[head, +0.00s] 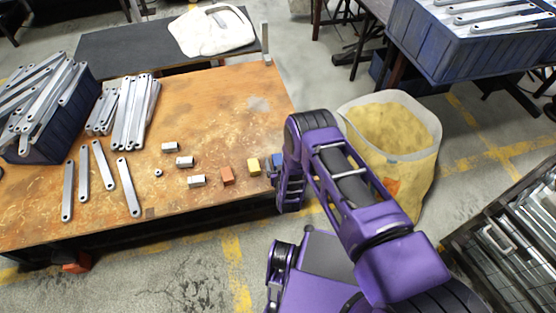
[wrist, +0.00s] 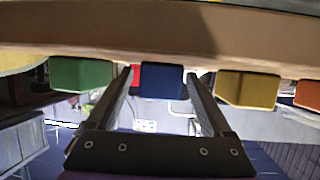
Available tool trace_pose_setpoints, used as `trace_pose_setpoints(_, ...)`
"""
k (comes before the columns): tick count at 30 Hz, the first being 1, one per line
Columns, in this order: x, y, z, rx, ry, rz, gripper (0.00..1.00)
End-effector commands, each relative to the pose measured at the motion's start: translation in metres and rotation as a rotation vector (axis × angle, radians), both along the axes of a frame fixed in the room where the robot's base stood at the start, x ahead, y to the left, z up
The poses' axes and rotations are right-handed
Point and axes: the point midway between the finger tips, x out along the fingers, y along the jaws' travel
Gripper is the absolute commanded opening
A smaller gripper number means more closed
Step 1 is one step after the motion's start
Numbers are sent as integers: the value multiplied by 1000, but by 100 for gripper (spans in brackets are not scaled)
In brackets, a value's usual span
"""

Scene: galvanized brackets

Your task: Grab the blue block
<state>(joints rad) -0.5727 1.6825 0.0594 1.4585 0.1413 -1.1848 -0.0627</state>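The blue block (wrist: 162,81) shows in the middle of the wrist view, between the two fingers of my gripper (wrist: 160,76). The fingers are apart, one on each side of it, with a narrow gap visible at each side. I cannot tell how far the tips reach along the block. In the head view only a small part of the blue block (head: 276,159) shows at the table's right edge; my arm hides the rest and most of the gripper.
A green block (wrist: 82,74) and a yellow block (wrist: 246,89) flank the blue one, with an orange block (wrist: 308,94) beyond. Metal pieces and brackets lie on the wooden table (head: 215,110). A yellow-lined bag (head: 425,165) stands right of my arm.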

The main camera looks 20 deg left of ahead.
Motion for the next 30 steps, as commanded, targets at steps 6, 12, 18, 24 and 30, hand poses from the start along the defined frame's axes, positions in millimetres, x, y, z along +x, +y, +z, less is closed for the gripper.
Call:
trace_pose_setpoints(6, 0, 0, 0, 0, 0, 0, 45)
trace_pose_setpoints(12, 0, 0, 0, 0, 0, 0, 9)
trace_pose_setpoints(18, 1, 0, 1, 1, -2, 0, 0)
trace_pose_setpoints(24, 1, 0, 4, 1, -2, 0, 0)
trace_pose_setpoints(30, 2, 0, 38, 1, -4, -1, 0)
